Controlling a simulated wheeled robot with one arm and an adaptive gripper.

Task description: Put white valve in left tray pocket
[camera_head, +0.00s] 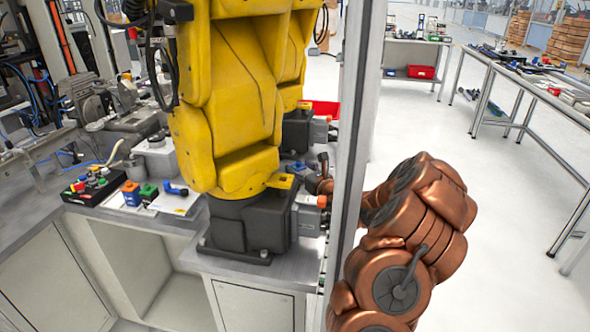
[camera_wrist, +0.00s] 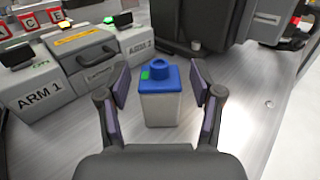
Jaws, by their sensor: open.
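The white valve (camera_wrist: 161,108), a pale block with a blue top and a small green mark, stands upright on the grey metal table in the wrist view. My gripper (camera_wrist: 160,84) is open, with one finger at each side of the valve and a visible gap on both sides. In the head view my gripper (camera_head: 322,182) is partly hidden behind a grey post, and I cannot make out the white valve there. I cannot clearly identify the tray or its left pocket in either view.
Control boxes marked ARM 1 (camera_wrist: 42,95) and ARM 2 (camera_wrist: 133,45) stand behind the valve. A large yellow robot arm (camera_head: 225,100) on a dark base blocks much of the head view. Small coloured parts (camera_head: 131,192) lie on the bench at left. Bare metal table lies right of the valve.

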